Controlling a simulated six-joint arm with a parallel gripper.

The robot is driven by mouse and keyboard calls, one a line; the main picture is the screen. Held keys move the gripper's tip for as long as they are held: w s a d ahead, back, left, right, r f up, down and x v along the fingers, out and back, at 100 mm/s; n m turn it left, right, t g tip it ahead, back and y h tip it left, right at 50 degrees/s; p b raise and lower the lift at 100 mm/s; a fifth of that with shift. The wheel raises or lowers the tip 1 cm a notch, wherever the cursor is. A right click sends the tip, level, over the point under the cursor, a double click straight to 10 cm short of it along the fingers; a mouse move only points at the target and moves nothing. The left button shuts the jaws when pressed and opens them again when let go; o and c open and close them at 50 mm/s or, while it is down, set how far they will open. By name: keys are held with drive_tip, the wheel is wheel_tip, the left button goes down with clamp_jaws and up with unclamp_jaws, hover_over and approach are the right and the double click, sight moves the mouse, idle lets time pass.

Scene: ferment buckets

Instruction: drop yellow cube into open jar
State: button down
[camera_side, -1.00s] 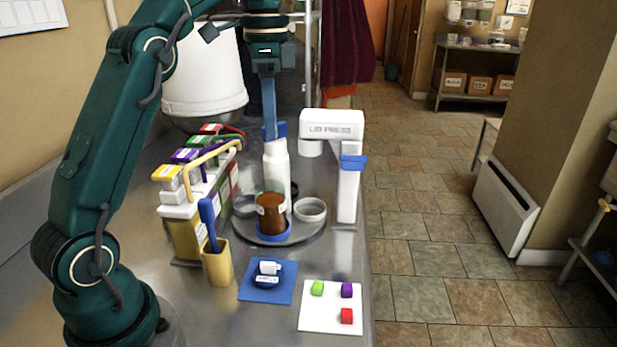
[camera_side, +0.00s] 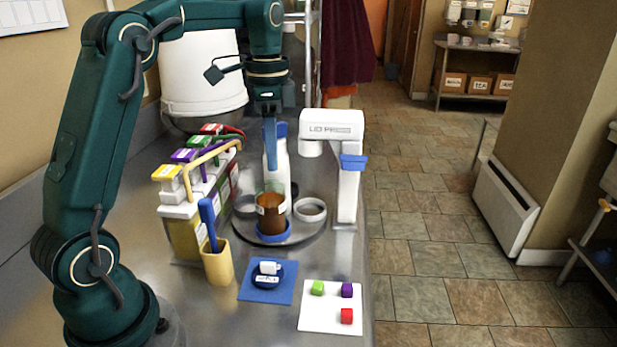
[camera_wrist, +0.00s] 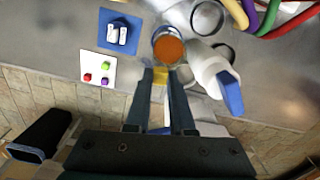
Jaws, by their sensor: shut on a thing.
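In the side view the jar stands upright in a blue ring on a round turntable, and I cannot make out the cube there.
A white bottle (camera_side: 277,160) stands close behind the jar. The lid press (camera_side: 347,180) is to the right. A white board (camera_side: 331,322) holds green, purple and red cubes. A yellow holder (camera_side: 217,264) and a rack of packets stand left.

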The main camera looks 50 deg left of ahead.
drive_tip(key=c, duration=0.7)
unclamp_jaws()
drive_tip(key=shift+r, duration=0.1)
drive_tip(key=shift+r, duration=2.45)
